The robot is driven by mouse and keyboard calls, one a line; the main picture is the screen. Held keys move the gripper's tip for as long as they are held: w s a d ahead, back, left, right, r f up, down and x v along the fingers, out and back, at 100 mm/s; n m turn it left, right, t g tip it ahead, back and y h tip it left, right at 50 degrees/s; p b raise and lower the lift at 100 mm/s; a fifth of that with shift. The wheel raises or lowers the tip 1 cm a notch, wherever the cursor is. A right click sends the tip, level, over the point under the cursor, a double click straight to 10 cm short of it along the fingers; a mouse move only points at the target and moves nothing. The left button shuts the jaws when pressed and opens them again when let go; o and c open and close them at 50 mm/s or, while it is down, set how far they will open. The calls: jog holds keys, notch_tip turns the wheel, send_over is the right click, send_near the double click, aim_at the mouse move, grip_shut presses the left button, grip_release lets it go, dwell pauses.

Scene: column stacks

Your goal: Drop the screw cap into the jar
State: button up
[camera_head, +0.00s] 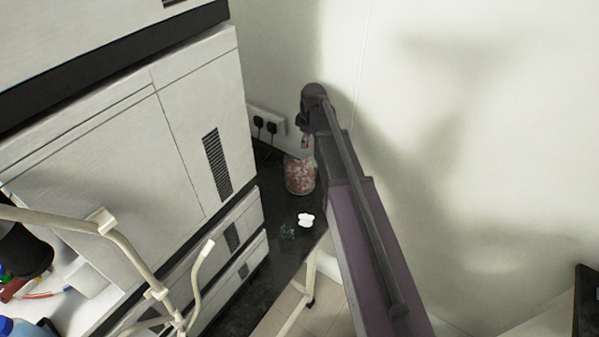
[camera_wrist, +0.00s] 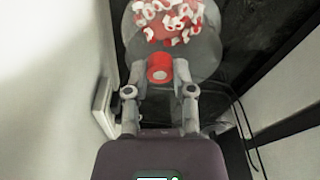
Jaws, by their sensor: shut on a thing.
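The jar (camera_head: 299,178) is a clear, rounded vessel with many red and white pieces in it, standing on the dark bench below my gripper. In the wrist view the jar (camera_wrist: 170,45) sits at the top, just past my fingertips. My gripper (camera_wrist: 160,70) is shut on a red screw cap (camera_wrist: 160,64) with a pale centre. The cap overlaps the near part of the jar in the wrist view; its height above the jar is hard to tell. In the head view my gripper (camera_head: 305,138) is small and dark above the jar, and the cap is barely visible.
A white lobed object (camera_head: 306,219) and a small clear item (camera_head: 287,231) are on the dark bench (camera_head: 262,290) in front of the jar. A large white instrument (camera_head: 140,150) stands at left. Wall sockets with plugs (camera_head: 266,122) and a pale wall are behind.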

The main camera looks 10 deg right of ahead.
jog(key=shift+f, duration=0.4)
jog(key=o, duration=0.7)
jog(key=shift+o, duration=0.2)
jog(key=shift+r, duration=0.2)
